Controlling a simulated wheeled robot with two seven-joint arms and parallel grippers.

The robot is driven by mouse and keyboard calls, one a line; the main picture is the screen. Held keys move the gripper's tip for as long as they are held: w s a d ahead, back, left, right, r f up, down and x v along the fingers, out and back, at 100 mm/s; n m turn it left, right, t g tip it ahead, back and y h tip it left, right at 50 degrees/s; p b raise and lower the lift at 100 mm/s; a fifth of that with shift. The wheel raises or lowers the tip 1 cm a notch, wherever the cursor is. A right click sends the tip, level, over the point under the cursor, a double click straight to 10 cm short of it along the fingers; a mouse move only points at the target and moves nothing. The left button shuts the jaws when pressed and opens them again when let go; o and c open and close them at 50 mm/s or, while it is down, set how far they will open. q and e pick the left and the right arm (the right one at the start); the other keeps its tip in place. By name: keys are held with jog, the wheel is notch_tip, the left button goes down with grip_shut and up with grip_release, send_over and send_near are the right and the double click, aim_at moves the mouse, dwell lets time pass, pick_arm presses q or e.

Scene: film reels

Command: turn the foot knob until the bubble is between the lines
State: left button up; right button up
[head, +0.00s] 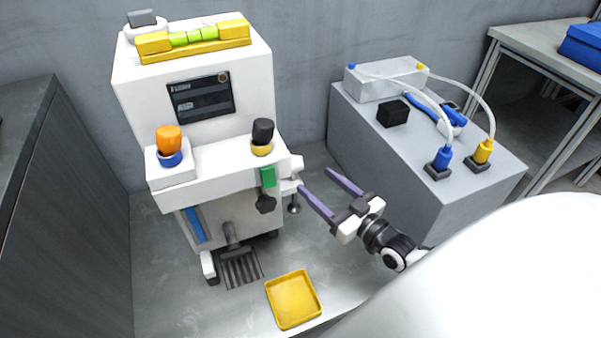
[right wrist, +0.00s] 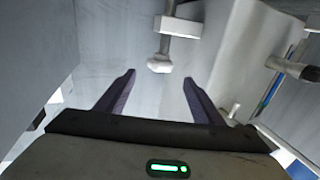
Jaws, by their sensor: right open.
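A white machine (head: 205,150) stands at the wall with a yellow spirit level (head: 195,40) on top. The level's green vials show, but they are too small to tell where the bubble sits against the lines. A foot knob (head: 294,209) hangs on a thin stem at the machine's lower right side. It also shows in the right wrist view (right wrist: 160,65), just beyond the fingertips and roughly between them. My right gripper (head: 314,179) is open and empty beside the foot, with its purple fingers (right wrist: 158,77) pointing at it, apart from it. My left gripper is out of view.
A yellow tray (head: 293,299) lies on the floor in front of the machine. A grey cabinet (head: 400,150) with hoses and plugs stands at right, close to my right arm. A black brush (head: 240,265) hangs at the machine's front. The floor between machine and cabinet is clear.

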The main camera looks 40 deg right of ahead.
aim_at(298, 169)
pick_arm(q)
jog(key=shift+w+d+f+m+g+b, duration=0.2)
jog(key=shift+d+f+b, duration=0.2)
jog(key=shift+b, duration=0.1)
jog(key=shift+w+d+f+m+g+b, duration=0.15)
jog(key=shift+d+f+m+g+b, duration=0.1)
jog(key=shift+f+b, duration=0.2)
pick_arm(e)
jog(key=w, duration=0.7)
jog(key=shift+w+a, duration=0.3)
jog(key=shift+w, duration=0.1)
jog(key=shift+c, duration=0.5)
